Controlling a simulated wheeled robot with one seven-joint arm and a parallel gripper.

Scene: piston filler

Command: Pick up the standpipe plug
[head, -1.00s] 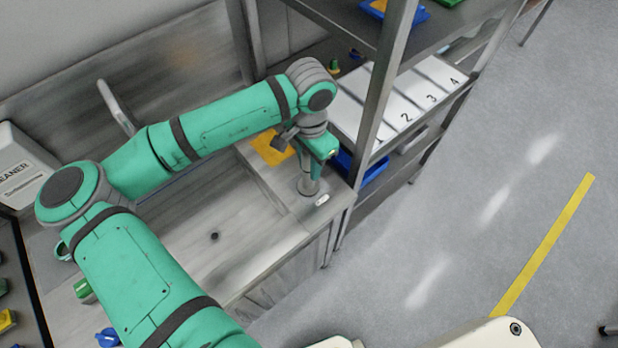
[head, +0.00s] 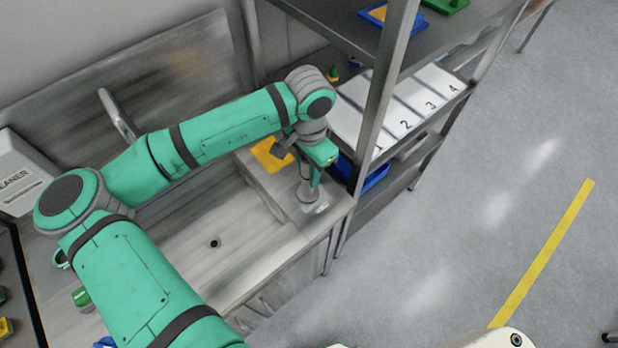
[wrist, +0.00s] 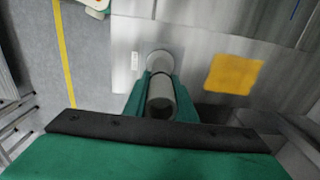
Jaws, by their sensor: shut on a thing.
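The standpipe plug (wrist: 160,92) is a grey cylinder with a wider round end (wrist: 160,61) in the wrist view. My gripper (wrist: 160,85) is shut on it, with one green finger on each side. In the head view my gripper (head: 308,178) points down at the right end of the sink counter, and the plug's grey lower part (head: 307,192) shows below it. The plug looks upright at the counter surface. I cannot tell whether it touches the surface or is slightly lifted.
A yellow square (head: 272,154) lies on the counter beside my gripper. The sink basin (head: 185,262) with a drain hole is to the left. A metal shelf post (head: 384,85) stands close on the right, with a blue bin (head: 375,178) and numbered white panels (head: 405,105).

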